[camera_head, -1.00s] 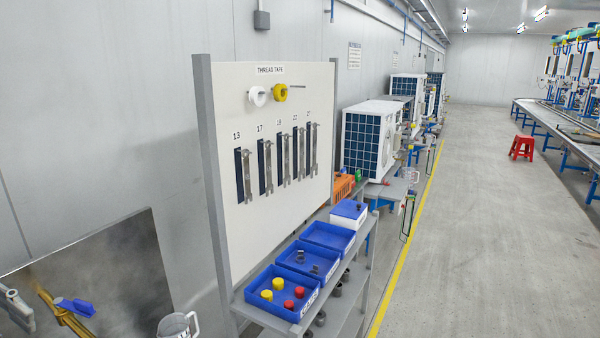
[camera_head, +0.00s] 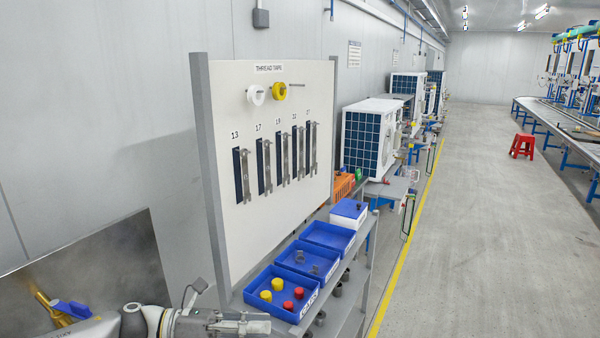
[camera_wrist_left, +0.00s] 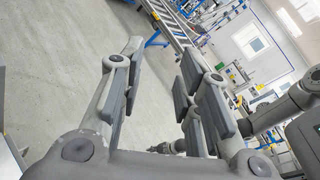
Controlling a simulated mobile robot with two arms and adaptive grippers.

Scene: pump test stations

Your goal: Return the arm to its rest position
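My left arm comes in along the bottom left of the head view. Its gripper (camera_head: 258,325) points right, low in front of the tool board and beside the shelf with the blue bins. In the left wrist view the two fingers of the left gripper (camera_wrist_left: 162,75) stand apart with nothing between them. Grey floor shows behind them.
The white tool board (camera_head: 275,215) with hanging wrenches stands close to the left arm. A blue bin with yellow and red caps (camera_head: 262,308) sits on the shelf near the gripper. The floor to the right (camera_head: 470,240) is clear up to a red stool (camera_head: 522,146).

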